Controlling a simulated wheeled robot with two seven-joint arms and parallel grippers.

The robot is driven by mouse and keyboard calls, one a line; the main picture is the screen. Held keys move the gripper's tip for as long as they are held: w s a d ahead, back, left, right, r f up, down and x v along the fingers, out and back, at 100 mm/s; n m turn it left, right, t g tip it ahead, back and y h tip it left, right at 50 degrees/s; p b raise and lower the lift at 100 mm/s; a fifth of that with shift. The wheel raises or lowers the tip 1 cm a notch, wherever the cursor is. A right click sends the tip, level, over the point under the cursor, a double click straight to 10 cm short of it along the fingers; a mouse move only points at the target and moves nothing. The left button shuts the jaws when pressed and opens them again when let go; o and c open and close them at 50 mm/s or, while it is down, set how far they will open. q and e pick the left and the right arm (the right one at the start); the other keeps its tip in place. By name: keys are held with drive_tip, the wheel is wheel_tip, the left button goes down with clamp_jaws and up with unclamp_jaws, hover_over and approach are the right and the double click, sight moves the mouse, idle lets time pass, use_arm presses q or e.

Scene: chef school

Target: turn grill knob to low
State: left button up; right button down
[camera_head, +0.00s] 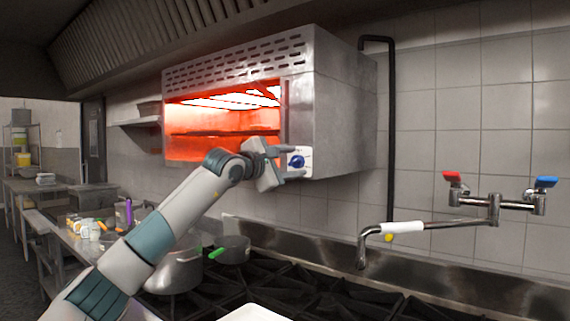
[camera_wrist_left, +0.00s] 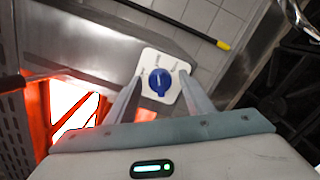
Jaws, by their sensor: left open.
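The grill (camera_head: 345,110) is a steel wall unit with a glowing orange-red interior. Its blue knob (camera_head: 297,161) sits on a white plate at the lower right of its front. In the left wrist view the blue knob (camera_wrist_left: 160,82) lies ahead, between the two fingers, on its white plate (camera_wrist_left: 158,62) with small marks too fine to read. My left gripper (camera_head: 285,162) is open at the knob, with a finger on either side of it. I cannot tell whether the fingers touch it. My right gripper is not in view.
A stove (camera_head: 290,287) with black grates lies below the grill, with pots (camera_head: 178,272) at its left. A wall tap (camera_head: 430,225) with red and blue handles is at the right. A black pipe (camera_head: 391,120) runs down beside the grill.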

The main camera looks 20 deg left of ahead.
use_arm(q)
drive_tip(key=shift+s+a, duration=0.1)
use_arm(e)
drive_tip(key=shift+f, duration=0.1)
use_arm(q)
drive_tip(key=shift+s, duration=0.2)
drive_tip(key=shift+s+a+b, duration=0.2)
drive_tip(key=shift+s+b, duration=0.15)
drive_tip(key=b+v, duration=0.5)
drive_tip(key=v, duration=1.1)
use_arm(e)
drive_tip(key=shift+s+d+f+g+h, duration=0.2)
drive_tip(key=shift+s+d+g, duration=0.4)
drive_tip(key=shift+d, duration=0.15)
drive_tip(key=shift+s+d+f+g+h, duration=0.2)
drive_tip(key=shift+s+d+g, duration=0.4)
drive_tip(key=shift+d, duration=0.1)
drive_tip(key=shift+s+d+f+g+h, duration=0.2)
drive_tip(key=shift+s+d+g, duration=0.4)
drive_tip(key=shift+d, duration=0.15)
